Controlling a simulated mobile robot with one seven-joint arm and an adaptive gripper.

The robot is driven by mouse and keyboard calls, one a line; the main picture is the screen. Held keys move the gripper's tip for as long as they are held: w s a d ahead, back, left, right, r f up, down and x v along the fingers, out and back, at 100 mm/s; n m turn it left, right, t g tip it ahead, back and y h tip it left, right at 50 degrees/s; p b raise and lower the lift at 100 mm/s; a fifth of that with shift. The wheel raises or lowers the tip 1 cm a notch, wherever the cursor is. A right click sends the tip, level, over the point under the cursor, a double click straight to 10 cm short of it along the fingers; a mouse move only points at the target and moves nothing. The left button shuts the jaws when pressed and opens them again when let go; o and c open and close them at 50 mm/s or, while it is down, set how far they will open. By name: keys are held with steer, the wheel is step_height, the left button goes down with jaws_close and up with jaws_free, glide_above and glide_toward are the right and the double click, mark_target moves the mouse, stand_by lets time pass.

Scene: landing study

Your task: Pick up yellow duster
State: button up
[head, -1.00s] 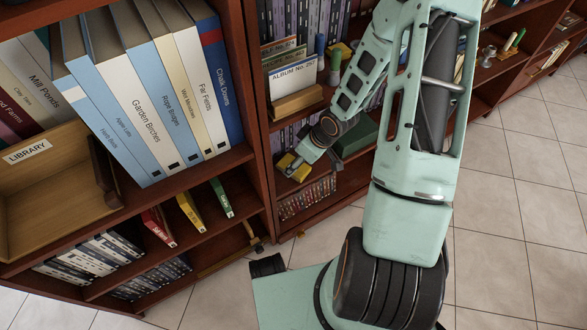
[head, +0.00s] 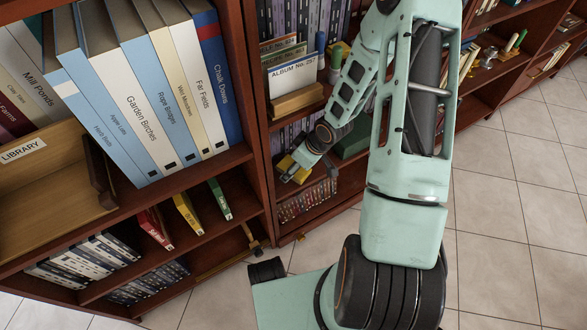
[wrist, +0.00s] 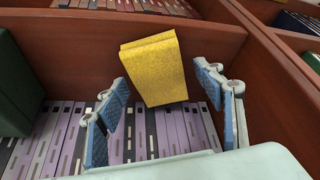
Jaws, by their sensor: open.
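The yellow duster (wrist: 154,68) is a flat, rough-faced block. In the wrist view it leans near a wooden shelf wall, above a row of purple-grey spines. My gripper (wrist: 163,106) is open, with one blue-padded finger at the left and one at the right. The duster lies between and slightly beyond the fingertips; no contact is clear. In the head view, my gripper (head: 288,176) reaches into the shelf, and the yellow duster (head: 286,163) shows only partly behind it.
A dark green box (wrist: 17,85) stands at the left in the wrist view. The wooden shelf wall (wrist: 75,45) runs behind the duster, and another wall closes the right.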

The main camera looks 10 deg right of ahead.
steer(key=c, duration=1.2)
steer(key=shift+r, duration=0.1)
steer(key=shift+r+p, duration=0.5)
steer(key=shift+r, duration=0.1)
steer(key=s+d+p, duration=0.3)
steer(key=s+d, duration=0.8)
steer(key=s, duration=0.2)
steer(key=shift+s+d+r+p, duration=0.3)
steer(key=shift+s+d+p, duration=0.05)
steer(key=shift+p, duration=0.05)
steer(key=o, duration=0.5)
steer(key=c, duration=0.6)
